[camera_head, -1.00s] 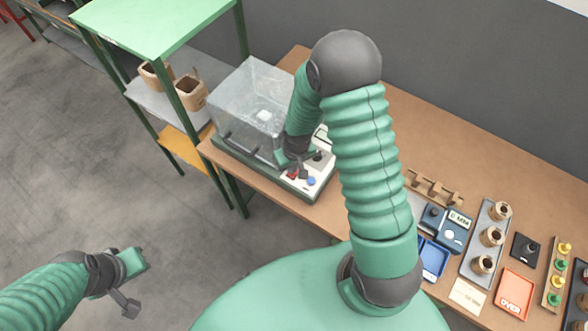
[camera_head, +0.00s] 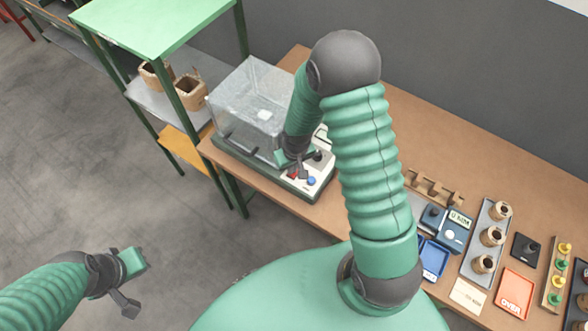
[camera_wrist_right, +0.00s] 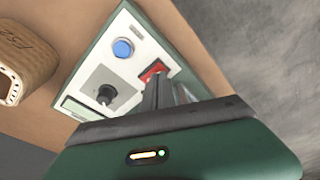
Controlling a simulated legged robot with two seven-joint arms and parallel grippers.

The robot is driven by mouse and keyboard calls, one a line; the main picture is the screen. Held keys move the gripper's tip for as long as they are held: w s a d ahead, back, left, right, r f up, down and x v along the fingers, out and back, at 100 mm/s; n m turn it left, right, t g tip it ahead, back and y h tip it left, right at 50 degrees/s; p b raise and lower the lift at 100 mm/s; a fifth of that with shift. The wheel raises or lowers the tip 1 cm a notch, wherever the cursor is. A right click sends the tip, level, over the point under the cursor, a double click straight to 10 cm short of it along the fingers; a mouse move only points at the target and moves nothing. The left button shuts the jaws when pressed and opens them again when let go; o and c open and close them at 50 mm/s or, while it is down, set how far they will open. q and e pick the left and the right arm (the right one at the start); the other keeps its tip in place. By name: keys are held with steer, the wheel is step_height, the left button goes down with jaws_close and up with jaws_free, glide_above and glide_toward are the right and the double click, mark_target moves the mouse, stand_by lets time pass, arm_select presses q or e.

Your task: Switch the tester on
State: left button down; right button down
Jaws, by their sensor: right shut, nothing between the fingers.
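The tester (camera_head: 270,176) stands on the brown bench with a clear box-shaped cover (camera_head: 250,105) over its left part. Its white control panel shows a red switch (camera_wrist_right: 153,70), a blue button (camera_wrist_right: 123,48) and a black knob (camera_wrist_right: 106,94). The blue button also shows in the head view (camera_head: 311,181). My right gripper (camera_head: 297,174) is shut and empty, with its fingertips at the red switch. In the right wrist view the fingers partly cover the switch, and I cannot tell if they press it. My left gripper (camera_head: 136,281) hangs over the floor, away from the bench, with its fingers apart.
A green shelf rack (camera_head: 150,25) with brown coils (camera_head: 190,92) stands left of the tester. To the right on the bench are a blue tray (camera_head: 433,262), a meter, a grey tray (camera_head: 468,268) of coils and a red OVER tray (camera_head: 515,293).

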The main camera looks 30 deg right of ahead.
steer(key=shift+f+b, duration=0.45)
steer(key=shift+f, duration=0.2)
steer(key=shift+r, duration=0.1)
step_height(320, 180, up, 7)
steer(key=p, duration=0.6)
stand_by(0.5)
steer(key=s+a+r+n+b, duration=0.1)
steer(key=s+a+r+b, duration=0.4)
steer(key=s+a+r, duration=0.2)
steer(key=shift+s+r+n+t+b, duration=0.3)
steer(key=shift+s+r+t+b, duration=0.1)
steer(key=shift+s+r, duration=0.5)
